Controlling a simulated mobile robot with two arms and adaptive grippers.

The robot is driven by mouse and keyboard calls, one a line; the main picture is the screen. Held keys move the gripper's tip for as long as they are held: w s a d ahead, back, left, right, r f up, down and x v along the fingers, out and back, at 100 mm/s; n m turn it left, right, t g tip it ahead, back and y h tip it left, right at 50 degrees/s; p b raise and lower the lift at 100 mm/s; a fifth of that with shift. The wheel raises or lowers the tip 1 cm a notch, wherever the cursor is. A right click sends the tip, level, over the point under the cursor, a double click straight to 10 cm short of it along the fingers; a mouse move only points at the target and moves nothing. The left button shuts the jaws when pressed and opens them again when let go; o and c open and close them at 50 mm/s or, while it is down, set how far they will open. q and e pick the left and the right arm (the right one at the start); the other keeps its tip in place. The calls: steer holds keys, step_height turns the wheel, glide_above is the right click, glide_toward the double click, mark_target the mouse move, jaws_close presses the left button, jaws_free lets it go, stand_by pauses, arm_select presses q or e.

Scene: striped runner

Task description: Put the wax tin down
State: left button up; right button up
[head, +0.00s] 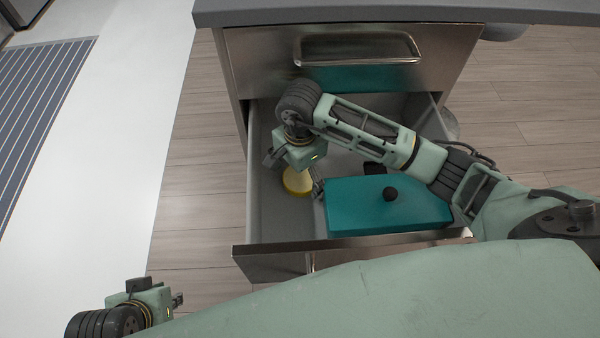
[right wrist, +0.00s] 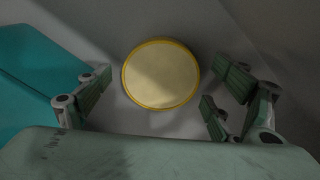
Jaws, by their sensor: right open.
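The wax tin is a round, pale yellow tin with a darker yellow rim (head: 297,182). It sits inside the open drawer, at its left side, and shows whole in the right wrist view (right wrist: 160,75). My right gripper (head: 292,174) is just above the tin and hides part of it in the head view. Its fingers (right wrist: 165,88) are spread wide on either side of the tin, with gaps between them and its rim. My left gripper (head: 177,300) is low at the left, outside the drawer; its finger opening is too small to judge.
A teal box (head: 350,212) with a black knob (head: 390,194) fills the drawer's right front, close to my right gripper. A dark object (head: 374,169) lies behind it. The drawer's front panel (head: 275,262) and left wall (head: 254,185) are near. A grey countertop (head: 400,12) overhangs the back.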

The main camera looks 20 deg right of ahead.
mark_target(300, 178)
step_height(300, 178, up, 8)
steer(key=shift+f+p, duration=0.15)
steer(key=shift+p, duration=0.6)
